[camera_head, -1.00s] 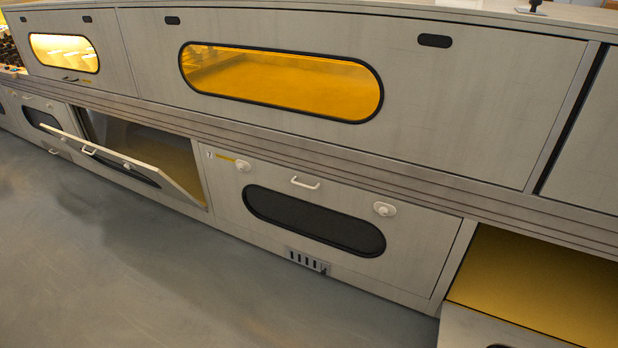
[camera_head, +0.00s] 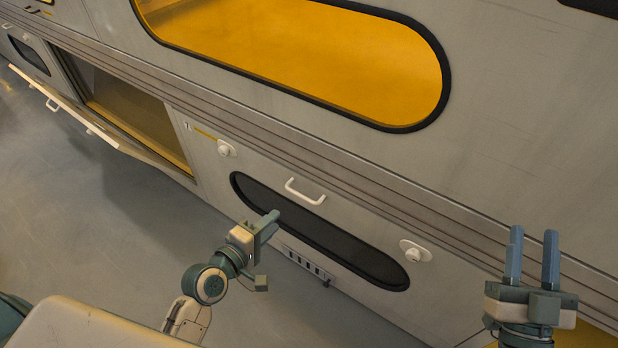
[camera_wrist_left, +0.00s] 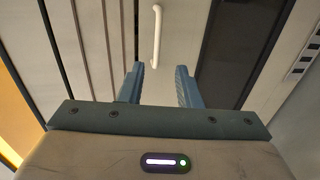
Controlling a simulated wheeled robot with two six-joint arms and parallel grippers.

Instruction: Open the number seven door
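The grey lower door (camera_head: 350,215) is closed, with a dark oval window (camera_head: 320,235), a white bar handle (camera_head: 305,191) and two white round knobs, left (camera_head: 226,149) and right (camera_head: 414,251). A small number mark sits at its upper left, too small to read surely. My left gripper (camera_head: 272,221) is open and empty, in front of the window and below the handle in the head view. In the left wrist view, the handle (camera_wrist_left: 156,36) stands beyond the two parted fingertips (camera_wrist_left: 160,78), apart from them. My right gripper (camera_head: 532,242) is open and empty at the right.
A neighbouring lower door (camera_head: 75,112) hangs open at the left, its compartment (camera_head: 125,105) showing yellow inside. An upper panel with an amber oval window (camera_head: 300,50) is above. A small slotted vent (camera_head: 303,262) is under the door. The grey floor (camera_head: 140,220) in front is clear.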

